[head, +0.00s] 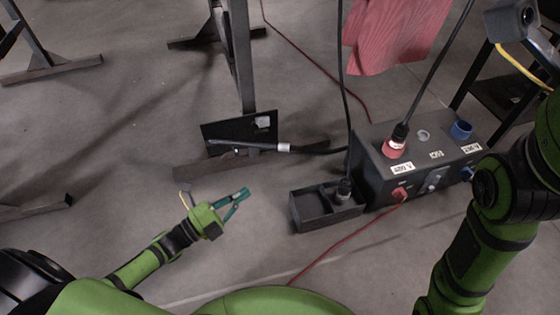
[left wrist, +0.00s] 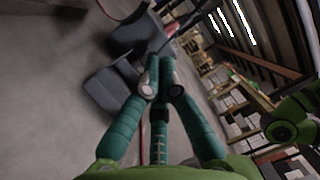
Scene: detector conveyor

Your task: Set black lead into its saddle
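My left gripper (head: 238,201) hangs above the bare floor at the centre left, in front of the metal stand. Its two teal fingers are together at the tips with nothing between them; the left wrist view shows them (left wrist: 160,65) meeting. A black lead (head: 342,100) hangs down from above, its black plug end (head: 343,190) standing in a small open black tray (head: 312,217). Another black lead (head: 322,150) runs from behind the power box to a thin black wand (head: 240,144) at a stand plate. I cannot tell which part is the saddle. My right gripper is out of view.
A grey power box (head: 375,160) with a red plug (head: 396,147) and blue sockets stands right of the tray. The metal stand (head: 243,60) has a wide foot. A red cable (head: 345,240) crosses the floor. A red cloth (head: 390,35) hangs above.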

